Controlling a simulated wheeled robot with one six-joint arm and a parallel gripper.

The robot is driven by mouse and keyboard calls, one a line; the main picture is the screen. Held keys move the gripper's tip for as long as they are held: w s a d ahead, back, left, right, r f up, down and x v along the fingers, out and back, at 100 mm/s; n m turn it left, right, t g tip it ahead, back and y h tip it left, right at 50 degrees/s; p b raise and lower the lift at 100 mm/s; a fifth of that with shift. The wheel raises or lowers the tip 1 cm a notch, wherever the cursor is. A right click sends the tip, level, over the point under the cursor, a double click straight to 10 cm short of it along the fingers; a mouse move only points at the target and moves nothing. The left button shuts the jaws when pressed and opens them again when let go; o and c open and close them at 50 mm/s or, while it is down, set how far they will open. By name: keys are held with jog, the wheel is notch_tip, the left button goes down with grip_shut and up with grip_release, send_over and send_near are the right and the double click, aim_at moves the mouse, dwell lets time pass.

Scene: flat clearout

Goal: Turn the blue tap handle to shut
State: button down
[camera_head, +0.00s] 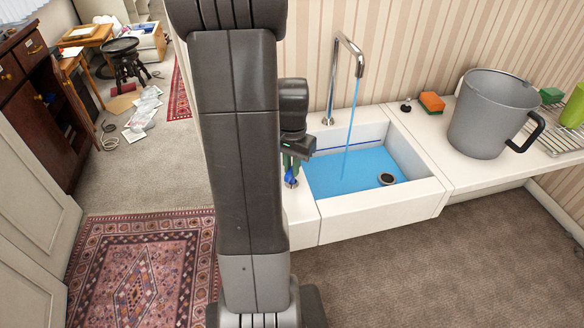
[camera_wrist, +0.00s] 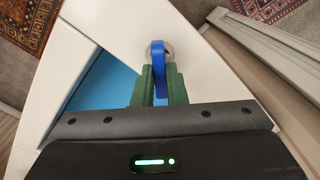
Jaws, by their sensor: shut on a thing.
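The blue tap handle (camera_wrist: 158,62) stands on a round metal base at the counter beside the sink. My gripper (camera_wrist: 160,88) has its green fingers on both sides of the handle, shut on it. In the head view the handle (camera_head: 291,174) shows just below my gripper (camera_head: 290,162), left of the sink and partly behind my arm. The chrome tap spout (camera_head: 348,45) rises behind the sink, and a blue stream of water (camera_head: 351,130) runs from it into the white sink (camera_head: 325,211). Blue water (camera_head: 340,177) covers the sink floor.
A dark round plug (camera_head: 387,179) is in the sink. A large grey jug (camera_head: 489,115), an orange-and-green sponge (camera_head: 431,102) and a wire rack (camera_head: 560,138) stand on the right counter. Papers (camera_head: 145,110) and a stool (camera_head: 122,58) are on the floor at the left.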

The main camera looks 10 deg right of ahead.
jog(key=shift+m, duration=0.3)
jog(key=m, duration=0.4)
jog(key=shift+m, duration=0.3)
jog(key=m, duration=0.4)
jog(key=c, duration=1.3)
grip_release()
